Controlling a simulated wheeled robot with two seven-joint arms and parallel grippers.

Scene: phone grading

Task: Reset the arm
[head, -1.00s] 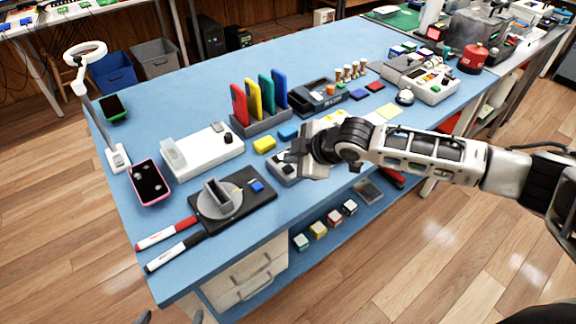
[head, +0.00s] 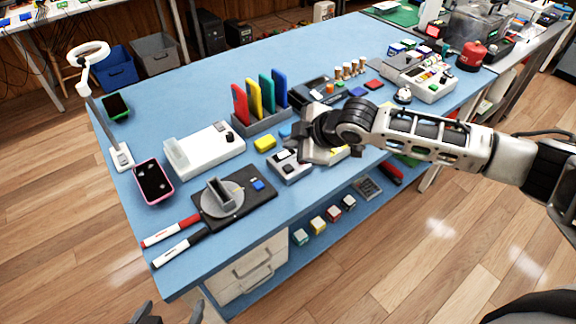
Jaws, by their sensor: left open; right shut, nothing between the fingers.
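My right arm (head: 425,135) comes in from the right edge over the blue table. Its gripper (head: 303,154) is shut with nothing held, above the small grey-white box (head: 290,170) near the table's front edge; it partly hides that box, and I cannot tell whether they touch. My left gripper (head: 168,316) shows only as two dark fingertips at the bottom edge, apart and empty, in front of the table's near left corner.
On the blue table (head: 185,95), a rack (head: 262,122) of coloured phones stands mid-table. A pink-edged phone (head: 153,181), a white device (head: 204,148), a dark turntable base (head: 238,205) and two markers (head: 180,248) lie at left. A ring lamp (head: 88,54) stands at the left edge.

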